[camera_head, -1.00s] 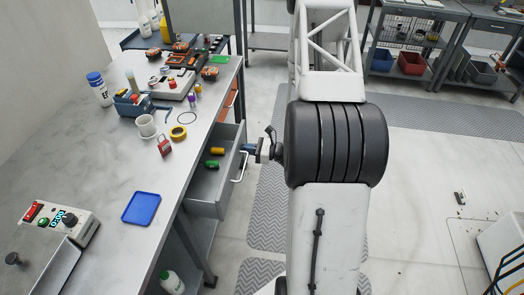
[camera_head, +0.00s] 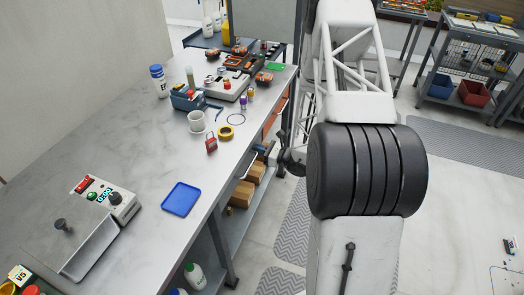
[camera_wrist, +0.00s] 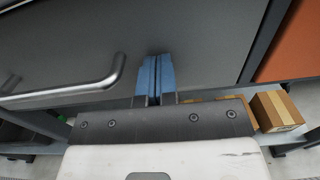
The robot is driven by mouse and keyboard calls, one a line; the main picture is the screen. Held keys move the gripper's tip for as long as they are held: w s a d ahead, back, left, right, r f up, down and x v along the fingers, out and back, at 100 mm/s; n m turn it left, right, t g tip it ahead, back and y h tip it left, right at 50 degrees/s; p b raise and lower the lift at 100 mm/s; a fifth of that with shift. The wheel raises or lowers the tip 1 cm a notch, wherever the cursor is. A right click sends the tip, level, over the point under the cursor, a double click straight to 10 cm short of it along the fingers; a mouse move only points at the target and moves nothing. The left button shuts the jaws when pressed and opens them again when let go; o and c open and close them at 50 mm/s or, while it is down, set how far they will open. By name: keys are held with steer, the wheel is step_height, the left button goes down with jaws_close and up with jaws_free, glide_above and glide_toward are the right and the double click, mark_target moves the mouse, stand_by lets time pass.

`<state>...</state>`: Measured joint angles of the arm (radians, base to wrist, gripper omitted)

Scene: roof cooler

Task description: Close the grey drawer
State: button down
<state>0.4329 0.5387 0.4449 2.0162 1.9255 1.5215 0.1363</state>
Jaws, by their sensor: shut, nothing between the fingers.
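The grey drawer's front panel (camera_wrist: 200,50) fills much of the wrist view, with its metal bar handle (camera_wrist: 80,88) at the left. In the head view its handle (camera_head: 244,165) shows just under the bench's edge, and the inside of the drawer is out of sight. The drawer looks pushed in under the bench top. My gripper (camera_wrist: 156,62) is shut and empty, its blue fingertips at the lower part of the panel, right of the handle. I cannot tell whether they touch it. In the head view my gripper (camera_head: 259,148) is beside the bench, partly hidden.
An orange drawer front (camera_wrist: 292,45) is right of the grey one. Cardboard boxes (camera_head: 241,194) stand on the shelf below. The bench top holds a blue tray (camera_head: 181,199), a white mug (camera_head: 196,121) and a red padlock (camera_head: 211,143).

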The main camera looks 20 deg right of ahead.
steer(key=shift+w+a+r, duration=0.1)
steer(key=shift+w+a, duration=0.15)
steer(key=shift+w, duration=0.1)
steer(key=shift+d, duration=0.1)
steer(key=v, duration=1.4)
steer(key=shift+s+d, duration=0.2)
steer(key=shift+s, duration=0.15)
steer(key=shift+a, duration=0.1)
stand_by(0.4)
